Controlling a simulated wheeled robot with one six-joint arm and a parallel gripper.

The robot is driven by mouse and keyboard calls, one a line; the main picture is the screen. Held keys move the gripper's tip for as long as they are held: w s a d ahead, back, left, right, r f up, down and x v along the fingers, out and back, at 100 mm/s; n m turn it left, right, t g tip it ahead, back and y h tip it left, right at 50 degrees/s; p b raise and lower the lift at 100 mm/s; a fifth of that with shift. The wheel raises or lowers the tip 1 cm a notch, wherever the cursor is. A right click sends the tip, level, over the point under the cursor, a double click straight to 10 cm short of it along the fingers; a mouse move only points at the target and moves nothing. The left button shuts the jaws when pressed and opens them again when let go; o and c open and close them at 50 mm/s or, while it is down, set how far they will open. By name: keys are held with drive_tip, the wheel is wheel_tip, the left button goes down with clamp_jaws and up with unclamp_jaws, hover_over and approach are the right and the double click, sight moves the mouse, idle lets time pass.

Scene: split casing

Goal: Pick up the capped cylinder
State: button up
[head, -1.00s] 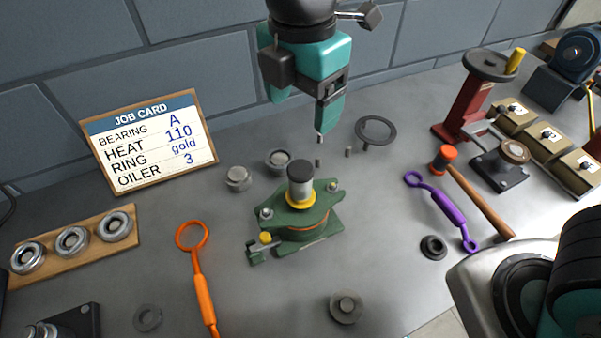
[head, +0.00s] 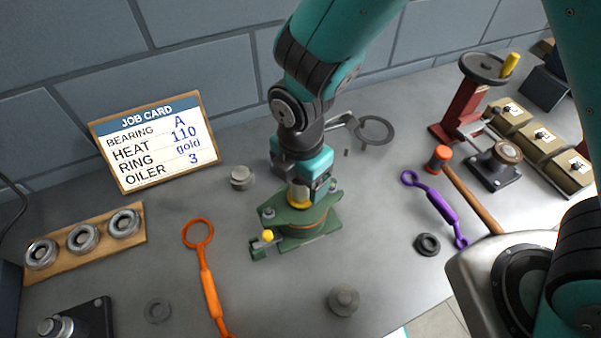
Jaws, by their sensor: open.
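The green casing (head: 292,232) sits on the grey bench near the middle, with a gold ring (head: 299,204) on top. The capped cylinder, a silver post with a dark cap, stood upright in that ring in the earlier head view. It is now hidden behind my gripper (head: 303,193). My gripper points down over the casing's top, at the cylinder's place, with its jaws open. The fingertips are mostly hidden, so I cannot tell whether they touch the cylinder.
A grey round part (head: 242,177) stands left of the casing, another (head: 343,300) in front. An orange ring-ended tool (head: 207,280) lies at left. A purple tool (head: 435,208) and a hammer (head: 470,195) lie at right. A dark ring (head: 374,131) stands behind.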

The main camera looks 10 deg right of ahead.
drive_tip(key=shift+f, duration=0.4)
drive_tip(key=shift+c, duration=0.3)
drive_tip(key=c, duration=1)
